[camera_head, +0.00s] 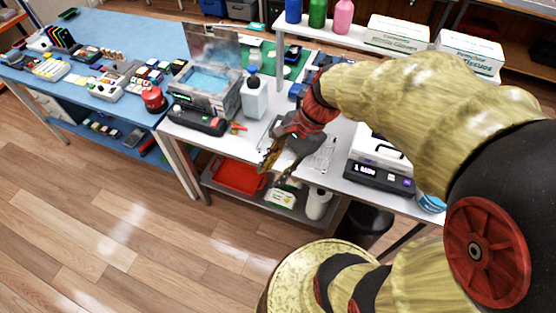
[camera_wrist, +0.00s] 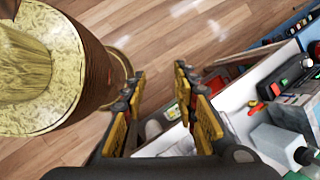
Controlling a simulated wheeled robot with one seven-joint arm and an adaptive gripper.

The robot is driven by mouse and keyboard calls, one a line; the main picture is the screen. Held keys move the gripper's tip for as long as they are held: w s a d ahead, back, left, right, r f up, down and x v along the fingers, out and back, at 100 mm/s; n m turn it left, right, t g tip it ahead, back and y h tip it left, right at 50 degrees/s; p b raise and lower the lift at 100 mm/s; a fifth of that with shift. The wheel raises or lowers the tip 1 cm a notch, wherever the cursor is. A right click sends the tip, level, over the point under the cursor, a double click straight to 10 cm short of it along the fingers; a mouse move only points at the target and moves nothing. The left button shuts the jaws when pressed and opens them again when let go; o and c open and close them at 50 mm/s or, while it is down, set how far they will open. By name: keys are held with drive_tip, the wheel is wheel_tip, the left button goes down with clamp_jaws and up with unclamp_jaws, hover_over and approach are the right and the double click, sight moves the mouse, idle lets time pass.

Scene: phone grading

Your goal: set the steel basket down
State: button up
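My gripper (camera_head: 275,168) hangs over the front edge of the white bench (camera_head: 345,188), fingers pointing down toward the front. The wrist view shows its two yellow-padded fingers (camera_wrist: 156,82) apart, with nothing between them. A thin, pale wire-like shape (camera_head: 325,154) lies on the bench just right of the gripper. It may be the steel basket, but it is too small to tell. The ultrasonic cleaner (camera_head: 217,102), a grey tank with blue liquid and a raised clear lid, stands left of the gripper. I cannot make out a basket in it.
A white bottle (camera_head: 254,98) stands between the cleaner and my arm. A boxy device with a lit display (camera_head: 378,176) is to the right. A blue table (camera_head: 130,36) adjoins at left.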

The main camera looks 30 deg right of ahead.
drive_tip(key=s+a+r+n+t+h, duration=0.1)
drive_tip(key=s+r+n+t+h, duration=0.3)
drive_tip(key=r+n, duration=0.6)
drive_tip(key=n+h, duration=0.1)
drive_tip(key=n, duration=0.5)
drive_tip(key=shift+a, duration=0.15)
drive_tip(key=shift+f, duration=0.15)
